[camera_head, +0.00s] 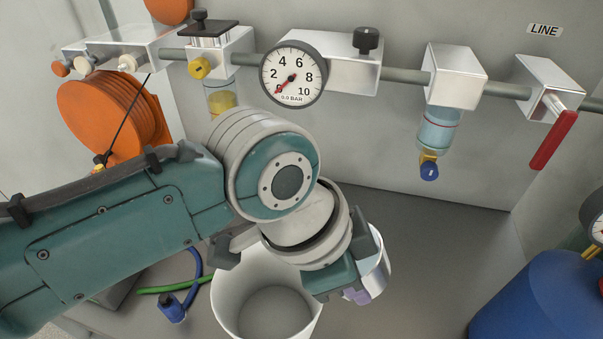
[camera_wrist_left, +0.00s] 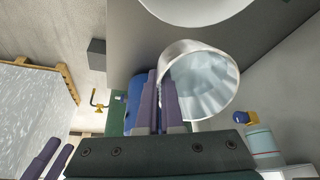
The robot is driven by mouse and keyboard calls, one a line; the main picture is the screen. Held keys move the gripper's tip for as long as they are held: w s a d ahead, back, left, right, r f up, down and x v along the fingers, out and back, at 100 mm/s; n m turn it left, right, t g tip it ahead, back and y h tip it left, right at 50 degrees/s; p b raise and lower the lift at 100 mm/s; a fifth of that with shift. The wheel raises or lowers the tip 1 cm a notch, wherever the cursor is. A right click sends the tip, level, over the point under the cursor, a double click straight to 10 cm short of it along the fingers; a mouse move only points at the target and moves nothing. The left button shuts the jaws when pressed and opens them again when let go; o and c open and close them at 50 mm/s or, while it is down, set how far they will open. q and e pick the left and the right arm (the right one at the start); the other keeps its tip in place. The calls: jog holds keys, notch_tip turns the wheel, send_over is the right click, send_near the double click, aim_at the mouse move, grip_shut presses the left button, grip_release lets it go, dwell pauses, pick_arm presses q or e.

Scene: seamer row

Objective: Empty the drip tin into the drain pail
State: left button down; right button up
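The drip tin (camera_head: 377,277) is a small shiny metal cup at the right rim of the white drain pail (camera_head: 229,289), mostly hidden behind my left gripper (camera_head: 352,284) in the head view. In the left wrist view the tin (camera_wrist_left: 213,105) shows its open mouth and a pale bluish inside; I cannot tell how much liquid is in it. My left gripper's purple fingers (camera_wrist_left: 160,100) are closed on the tin's wall. The pail (camera_wrist_left: 195,8) shows at the top there. My right gripper (camera_wrist_left: 49,160) shows at the lower left of the wrist view, fingers apart and empty.
Above are a pressure gauge (camera_head: 293,75), a blue-capped filter bowl (camera_head: 437,130) and a red lever (camera_head: 553,140) on the pipe. An orange hose reel (camera_head: 110,115) is at left. A blue drum (camera_head: 540,300) stands at right. The bench right of the pail is clear.

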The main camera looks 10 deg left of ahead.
pick_arm(q)
jog(key=shift+a+r, duration=0.15)
jog(key=shift+r, duration=0.05)
jog(key=shift+a+r+h, duration=0.15)
jog(key=shift+r+h, duration=0.1)
jog(key=shift+h, duration=0.05)
jog(key=shift+s, duration=0.1)
jog(key=shift+a+f, duration=0.1)
jog(key=shift+a, duration=0.15)
jog(key=shift+s+a+f+t+h+b, duration=0.15)
jog(key=shift+a+h+b, duration=0.25)
jog(key=shift+b, duration=0.25)
jog(key=shift+a+f+t+h+b, duration=0.15)
jog(key=shift+a+h+b, duration=0.1)
jog(key=shift+h+b, duration=0.3)
jog(key=shift+s+a+r+h+b, duration=0.1)
jog(key=shift+a+r+h+b, duration=0.25)
jog(key=shift+h+b, duration=0.65)
jog(key=shift+f+t+b, duration=0.1)
jog(key=shift+t+b, duration=0.2)
jog(key=shift+b, duration=0.25)
jog(key=shift+a+f+h+b, duration=0.15)
jog(key=shift+h+b, duration=0.1)
jog(key=shift+b, duration=0.55)
jog(key=shift+f+b, duration=0.1)
jog(key=shift+b, duration=0.25)
